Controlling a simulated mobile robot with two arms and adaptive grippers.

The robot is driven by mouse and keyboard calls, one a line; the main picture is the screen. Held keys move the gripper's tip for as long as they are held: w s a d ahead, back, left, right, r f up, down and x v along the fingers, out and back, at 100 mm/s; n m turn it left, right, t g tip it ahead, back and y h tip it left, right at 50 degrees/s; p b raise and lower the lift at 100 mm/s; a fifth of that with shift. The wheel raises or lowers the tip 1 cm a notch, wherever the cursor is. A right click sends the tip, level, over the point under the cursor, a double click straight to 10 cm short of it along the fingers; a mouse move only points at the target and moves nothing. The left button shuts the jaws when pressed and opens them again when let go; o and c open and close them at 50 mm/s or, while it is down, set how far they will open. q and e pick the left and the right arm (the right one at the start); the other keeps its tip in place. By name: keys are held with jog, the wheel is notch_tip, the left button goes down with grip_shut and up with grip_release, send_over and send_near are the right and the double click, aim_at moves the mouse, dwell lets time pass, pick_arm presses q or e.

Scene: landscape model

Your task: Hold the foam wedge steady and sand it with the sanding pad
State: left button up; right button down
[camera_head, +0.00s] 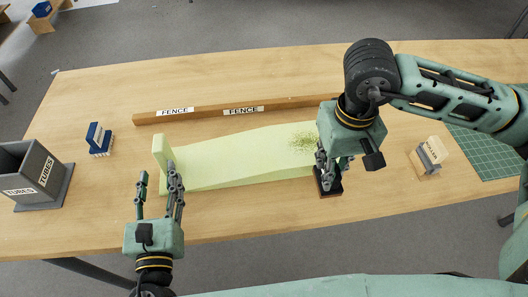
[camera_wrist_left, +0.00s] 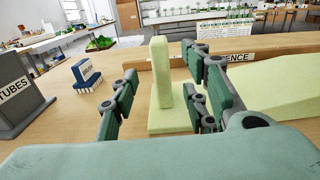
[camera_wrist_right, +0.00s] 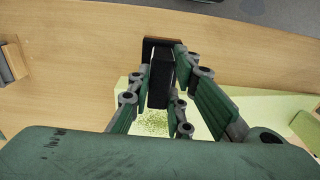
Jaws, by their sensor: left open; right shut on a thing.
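The pale yellow-green foam wedge (camera_head: 235,165) lies along the table, with an upright tab (camera_head: 163,152) at its left end. Dark green specks (camera_head: 303,140) cover a patch near its right end. My left gripper (camera_head: 157,178) is open at the left end; in the left wrist view the tab (camera_wrist_left: 160,75) shows between its fingers, with gaps on both sides. My right gripper (camera_head: 325,160) is shut on the sanding pad (camera_head: 329,186), a black handle (camera_wrist_right: 160,80) on a brown-edged base. The pad is beside the wedge's near right edge; whether it touches the table is unclear.
A wooden fence (camera_head: 205,112) runs behind the wedge. A grey tubes holder (camera_head: 40,180) and a blue-and-white brush-like block (camera_head: 98,138) stand at left. A wooden block with a grey band (camera_head: 430,155) and a green mat (camera_head: 490,152) are at right. The front table strip is mostly clear.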

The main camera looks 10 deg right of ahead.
aim_at(162, 161)
pick_arm(q)
jog(key=w, duration=0.8)
jog(key=shift+w, duration=0.3)
grip_shut()
dwell(0.4)
jog(key=shift+f, duration=0.25)
